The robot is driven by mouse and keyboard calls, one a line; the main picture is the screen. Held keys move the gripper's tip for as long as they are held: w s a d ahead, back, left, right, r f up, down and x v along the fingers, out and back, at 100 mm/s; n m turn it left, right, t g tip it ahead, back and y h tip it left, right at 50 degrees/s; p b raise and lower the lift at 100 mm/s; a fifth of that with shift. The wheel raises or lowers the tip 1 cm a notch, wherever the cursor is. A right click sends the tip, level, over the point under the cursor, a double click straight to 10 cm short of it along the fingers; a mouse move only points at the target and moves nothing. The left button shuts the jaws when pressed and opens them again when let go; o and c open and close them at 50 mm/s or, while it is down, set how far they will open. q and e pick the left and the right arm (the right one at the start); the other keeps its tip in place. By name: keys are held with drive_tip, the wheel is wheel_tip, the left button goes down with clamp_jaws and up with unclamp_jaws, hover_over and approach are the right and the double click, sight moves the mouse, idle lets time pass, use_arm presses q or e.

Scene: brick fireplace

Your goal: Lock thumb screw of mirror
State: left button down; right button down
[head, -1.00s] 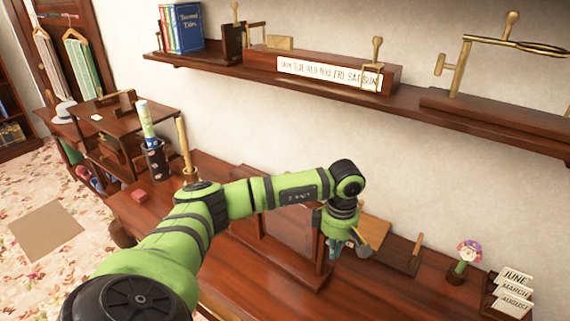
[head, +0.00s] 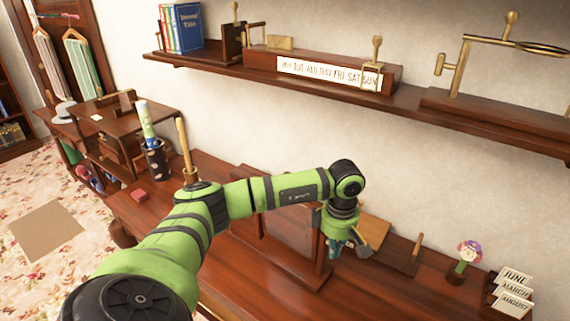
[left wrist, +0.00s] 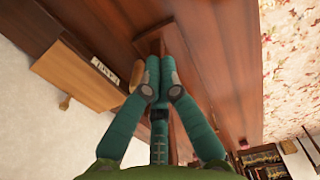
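The mirror (head: 292,228), a wooden-framed panel, stands on the table below the shelf, partly hidden behind my left arm. My left gripper (head: 347,252) points down beside the right end of its frame. In the left wrist view the teal fingers (left wrist: 159,77) meet at their tips, close to a reddish wooden edge that seems to be the mirror's frame (left wrist: 150,43). I cannot make out the thumb screw; the fingers may hide it, and I cannot tell whether they touch it. My right gripper is not in view.
A wooden table (head: 238,293) runs under the mirror. A small board (head: 398,261) lies to its right, then a flower (head: 468,253) and month cards (head: 515,288). A wall shelf (head: 225,62) with a weekday block (head: 330,72) is above.

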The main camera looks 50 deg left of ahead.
use_arm(q)
drive_tip(key=shift+w, duration=0.1)
drive_tip(key=shift+w+a+b, duration=0.2)
drive_tip(key=shift+w+b, duration=0.55)
drive_tip(key=shift+w, duration=0.25)
drive_tip(key=shift+w+a+b, duration=0.15)
drive_tip(key=shift+w+b, duration=0.6)
drive_tip(key=shift+w, duration=0.2)
drive_tip(key=shift+r, duration=0.2)
drive_tip(key=shift+s+r+p, duration=0.2)
drive_tip(key=shift+r+p, duration=0.4)
drive_tip(key=shift+s+r+p, duration=0.2)
drive_tip(key=shift+r+p, duration=0.35)
drive_tip(key=shift+r, duration=0.05)
drive_tip(key=shift+w, duration=0.2)
drive_tip(key=shift+w+b, duration=0.5)
drive_tip(key=shift+f, duration=0.15)
